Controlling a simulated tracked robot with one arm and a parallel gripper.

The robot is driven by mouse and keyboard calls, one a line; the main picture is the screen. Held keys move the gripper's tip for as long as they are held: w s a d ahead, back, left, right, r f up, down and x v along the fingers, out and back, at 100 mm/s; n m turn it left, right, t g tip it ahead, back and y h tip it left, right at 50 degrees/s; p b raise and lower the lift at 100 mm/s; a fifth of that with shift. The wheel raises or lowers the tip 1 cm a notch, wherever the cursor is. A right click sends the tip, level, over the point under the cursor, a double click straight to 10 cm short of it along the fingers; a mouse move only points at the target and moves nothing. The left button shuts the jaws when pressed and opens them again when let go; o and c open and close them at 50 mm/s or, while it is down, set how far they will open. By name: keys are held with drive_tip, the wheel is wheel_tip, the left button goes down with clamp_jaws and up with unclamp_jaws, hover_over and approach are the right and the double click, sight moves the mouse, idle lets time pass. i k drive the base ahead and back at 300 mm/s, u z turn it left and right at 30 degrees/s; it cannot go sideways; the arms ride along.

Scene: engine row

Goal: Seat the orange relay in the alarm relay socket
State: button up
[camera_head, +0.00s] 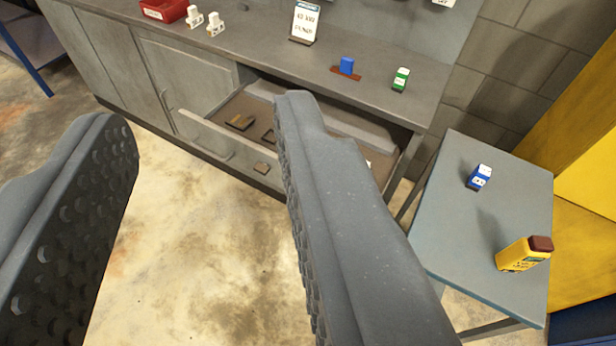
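My gripper (205,122) is open, its two grey fingers wide apart with only floor and part of the bench front visible between them. No orange relay can be made out, and I cannot identify the alarm relay socket. A blue block (347,65) stands on a reddish-brown base on the bench top. A green and white block (400,79) stands to its right. A blue and white block (478,177) stands on the side table. The right finger hides part of the open drawer (222,140), which holds a few small brown pieces (240,122).
The grey bench (265,62) carries a red bin (165,10), two white blocks (205,20) and a small sign (305,22). The drawer juts out. Floor in front is clear.

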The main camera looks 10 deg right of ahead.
sight(240, 131)
drive_tip(key=u, duration=0.4)
drive_tip(key=i, duration=1.65)
drive_tip(key=z, duration=0.6)
